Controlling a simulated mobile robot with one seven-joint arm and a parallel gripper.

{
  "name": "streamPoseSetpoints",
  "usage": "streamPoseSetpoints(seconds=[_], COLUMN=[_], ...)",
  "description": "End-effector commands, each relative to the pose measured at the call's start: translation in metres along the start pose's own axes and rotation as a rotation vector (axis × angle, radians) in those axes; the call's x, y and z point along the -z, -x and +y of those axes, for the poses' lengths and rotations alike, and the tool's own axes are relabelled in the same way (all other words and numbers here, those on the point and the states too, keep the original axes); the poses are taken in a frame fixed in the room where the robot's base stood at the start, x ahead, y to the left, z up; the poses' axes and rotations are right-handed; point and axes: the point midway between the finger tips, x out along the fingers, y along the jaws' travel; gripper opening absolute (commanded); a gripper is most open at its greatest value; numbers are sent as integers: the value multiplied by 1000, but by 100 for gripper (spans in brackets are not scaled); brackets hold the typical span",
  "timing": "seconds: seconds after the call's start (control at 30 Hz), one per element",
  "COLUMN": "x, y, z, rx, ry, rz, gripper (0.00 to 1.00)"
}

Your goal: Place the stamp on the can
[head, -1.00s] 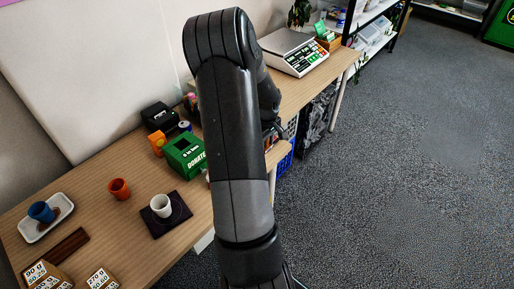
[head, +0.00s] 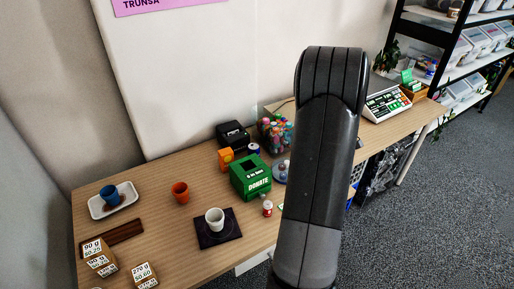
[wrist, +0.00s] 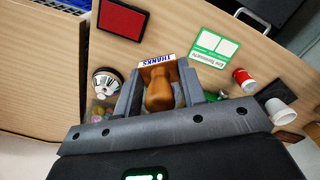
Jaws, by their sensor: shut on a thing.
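My gripper (wrist: 158,92) is shut on the stamp (wrist: 160,84), which has a brown wooden handle and a "THANKS" label. It holds the stamp above the table in the wrist view. In the head view my arm hides the gripper and stamp. I cannot tell which is the can.
In the wrist view, a red pad (wrist: 122,18), a green-and-white card (wrist: 213,46) and a silver round object (wrist: 106,82) surround the gripper.

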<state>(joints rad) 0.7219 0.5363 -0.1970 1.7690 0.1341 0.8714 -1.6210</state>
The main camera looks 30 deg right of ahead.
Motion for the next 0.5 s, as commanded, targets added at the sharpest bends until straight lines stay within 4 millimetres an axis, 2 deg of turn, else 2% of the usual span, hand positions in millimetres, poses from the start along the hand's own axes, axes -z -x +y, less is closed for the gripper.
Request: streamPoseSetpoints(seconds=[0.03, 0.2, 0.33, 0.5], x=[26, 103, 146, 176], y=[7, 32, 50, 64], z=[13, 40, 51, 56], rx=[-2, -5, -12, -18], ry=[123, 521, 743, 899], rz=[1, -3, -7, -10], gripper=[15, 15, 15, 15])
